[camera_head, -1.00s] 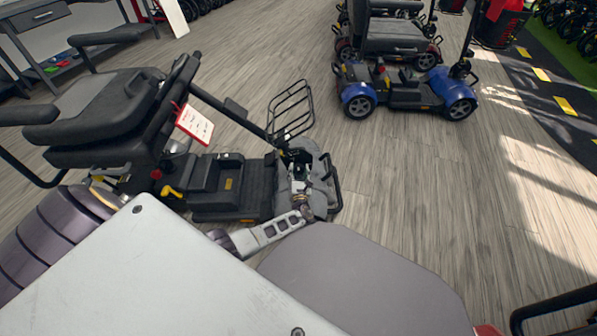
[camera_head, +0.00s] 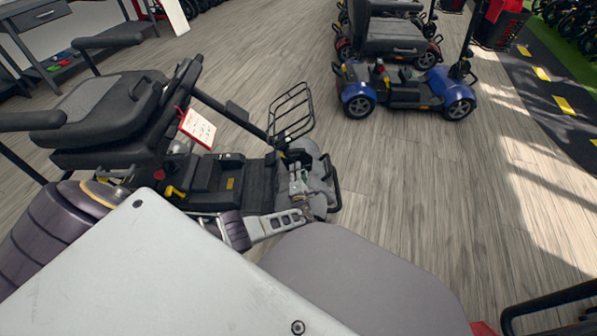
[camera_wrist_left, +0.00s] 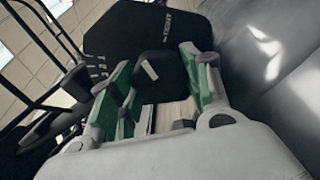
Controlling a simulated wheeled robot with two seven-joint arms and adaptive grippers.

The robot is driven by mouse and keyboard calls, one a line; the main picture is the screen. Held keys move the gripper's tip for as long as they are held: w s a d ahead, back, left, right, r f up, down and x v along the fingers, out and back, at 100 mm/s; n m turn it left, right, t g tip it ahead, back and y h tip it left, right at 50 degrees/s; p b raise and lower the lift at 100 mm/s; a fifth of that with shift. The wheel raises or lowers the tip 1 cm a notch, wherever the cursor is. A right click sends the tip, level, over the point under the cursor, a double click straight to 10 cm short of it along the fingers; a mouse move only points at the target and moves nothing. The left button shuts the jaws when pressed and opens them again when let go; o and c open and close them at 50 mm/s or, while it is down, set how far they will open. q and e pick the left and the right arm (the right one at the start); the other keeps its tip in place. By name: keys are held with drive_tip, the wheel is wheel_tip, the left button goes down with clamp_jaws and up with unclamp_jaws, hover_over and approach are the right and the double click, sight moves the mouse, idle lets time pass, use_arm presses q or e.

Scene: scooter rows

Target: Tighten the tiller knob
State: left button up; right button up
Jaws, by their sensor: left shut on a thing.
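The grey scooter's dark tiller (camera_head: 232,112) slopes down from the seat side toward its front. My left gripper (camera_head: 298,172) is at the lower end of the tiller, over the scooter's front. In the left wrist view, a black knob (camera_wrist_left: 158,70) with a pale mark sits between the green-padded fingers, and my left gripper (camera_wrist_left: 160,82) is shut on it. A black plate (camera_wrist_left: 215,32) with white lettering that appears to read "TIGHT" is behind the knob. In the head view the knob is hidden by the gripper. My right gripper is not in view.
A wire basket (camera_head: 291,112) stands just beyond the gripper. A red-edged paper tag (camera_head: 198,128) hangs by the scooter's seat (camera_head: 105,108). A blue scooter (camera_head: 408,90) stands farther back. The wooden floor (camera_head: 410,190) to the right is clear.

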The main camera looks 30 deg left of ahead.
use_arm(q)
drive_tip(key=m, duration=0.2)
drive_tip(key=shift+m+p, duration=0.3)
drive_tip(key=shift+m, duration=0.1)
drive_tip(key=m, duration=0.3)
drive_tip(key=shift+p, duration=0.3)
drive_tip(key=shift+m, duration=1.3)
drive_tip(key=shift+s, duration=0.1)
drive_tip(key=o, duration=1)
drive_tip(key=shift+n, duration=0.4)
